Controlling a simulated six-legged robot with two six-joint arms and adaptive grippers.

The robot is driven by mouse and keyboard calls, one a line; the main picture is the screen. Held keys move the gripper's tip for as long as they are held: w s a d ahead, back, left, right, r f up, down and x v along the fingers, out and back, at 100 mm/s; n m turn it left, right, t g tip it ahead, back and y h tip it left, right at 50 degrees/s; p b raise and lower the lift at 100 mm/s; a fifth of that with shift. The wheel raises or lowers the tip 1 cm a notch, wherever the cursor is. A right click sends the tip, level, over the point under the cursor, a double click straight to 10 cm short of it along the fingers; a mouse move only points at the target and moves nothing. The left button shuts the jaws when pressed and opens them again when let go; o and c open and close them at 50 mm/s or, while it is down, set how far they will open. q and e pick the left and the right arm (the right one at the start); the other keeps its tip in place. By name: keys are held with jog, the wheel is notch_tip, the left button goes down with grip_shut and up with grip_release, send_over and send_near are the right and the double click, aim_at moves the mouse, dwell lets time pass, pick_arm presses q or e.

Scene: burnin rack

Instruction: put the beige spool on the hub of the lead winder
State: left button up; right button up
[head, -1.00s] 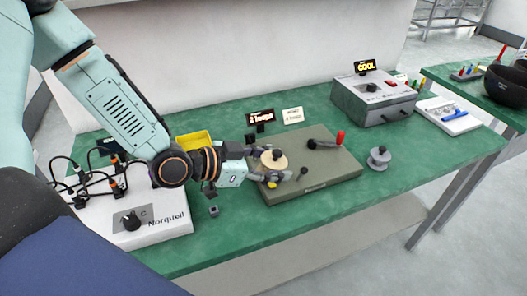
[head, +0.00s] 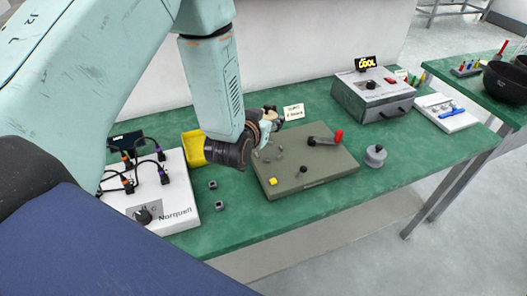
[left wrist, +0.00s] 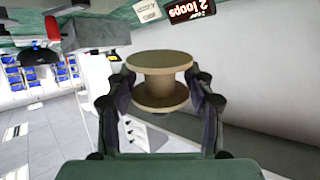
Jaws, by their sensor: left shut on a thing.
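The beige spool (left wrist: 160,92) sits between the two fingers of my left gripper (left wrist: 160,82) in the left wrist view, its flanges and core showing. In the head view my left gripper (head: 269,119) is behind the left back part of the lead winder (head: 325,172), held up off the table, and my forearm partly hides it and the spool. The winder is a flat olive board with a black crank (head: 321,140) with a red knob, a yellow piece (head: 272,182) and small dark pegs. I cannot tell which peg is the hub. My right gripper is not in view.
A grey spool (head: 375,155) stands right of the winder. A white Norquell unit (head: 172,213) with cables and a yellow bin (head: 192,148) are at the left. A grey box (head: 374,97) and a card (head: 293,112) stand behind.

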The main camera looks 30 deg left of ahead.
pick_arm(q)
send_over(265, 155)
notch_tip(265, 155, down, 4)
jog(key=shift+f+b, duration=0.15)
jog(key=shift+b, duration=0.15)
jog(key=shift+f, duration=2.65)
jog(key=shift+f, duration=0.2)
jog(key=o, duration=1.3)
jog(key=shift+c, duration=0.2)
jog(key=shift+b, duration=0.3)
